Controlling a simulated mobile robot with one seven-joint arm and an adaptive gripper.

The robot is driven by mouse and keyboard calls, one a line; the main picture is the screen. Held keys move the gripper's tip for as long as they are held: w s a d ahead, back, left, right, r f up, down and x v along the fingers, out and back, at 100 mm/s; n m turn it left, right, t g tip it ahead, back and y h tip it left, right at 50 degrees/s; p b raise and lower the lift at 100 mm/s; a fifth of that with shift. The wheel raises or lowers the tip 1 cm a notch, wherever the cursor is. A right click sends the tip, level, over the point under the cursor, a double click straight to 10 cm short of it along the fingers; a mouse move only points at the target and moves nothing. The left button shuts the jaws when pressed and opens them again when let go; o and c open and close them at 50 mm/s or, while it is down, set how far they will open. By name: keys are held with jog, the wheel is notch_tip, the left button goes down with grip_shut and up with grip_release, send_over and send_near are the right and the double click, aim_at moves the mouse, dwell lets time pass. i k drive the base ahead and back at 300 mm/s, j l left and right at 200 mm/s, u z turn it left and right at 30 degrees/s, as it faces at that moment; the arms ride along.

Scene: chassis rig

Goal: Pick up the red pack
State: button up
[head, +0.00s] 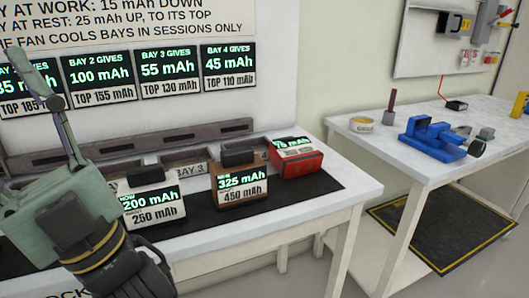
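My gripper (45,85) is raised at the left edge of the view, well to the left of the red pack. One jointed grey-green finger points up; the other finger is not clearly in view, so its opening cannot be judged. No object shows in it.
A brown pack (240,190) reading 325 mAh stands just left of the red pack, and a white pack (151,206) reading 200 mAh stands nearer my gripper. A row of bays (125,148) runs behind. A second table (405,165) with a blue vise (432,140) is at the right.

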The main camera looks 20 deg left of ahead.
aim_at(292, 156)
jog(key=u, duration=0.5)
jog(key=l+u, duration=0.15)
jog(key=u, duration=0.35)
jog(key=l+u, duration=0.1)
jog(key=u, duration=0.4)
jog(key=l+u, duration=0.5)
jog(key=k+l+u, duration=0.15)
jog(key=l+u, duration=0.35)
jog(key=k+l+u, duration=0.2)
jog(key=l, duration=0.15)
jog(key=k+l+u, duration=0.2)
jog(key=l, duration=0.15)
jog(key=k+l+u, duration=0.15)
jog(key=l, duration=0.15)
jog(key=k+l, duration=0.35)
jog(key=k+l+u, duration=0.15)
jog(key=k+l, duration=0.15)
jog(key=l, duration=0.3)
jog(key=k+l, duration=0.15)
jog(key=l, duration=0.15)
jog(key=k+l, duration=0.3)
jog(key=l, duration=1.1)
jog(key=i+j, duration=0.35)
jog(key=i+u, duration=0.05)
jog(key=i, duration=0.05)
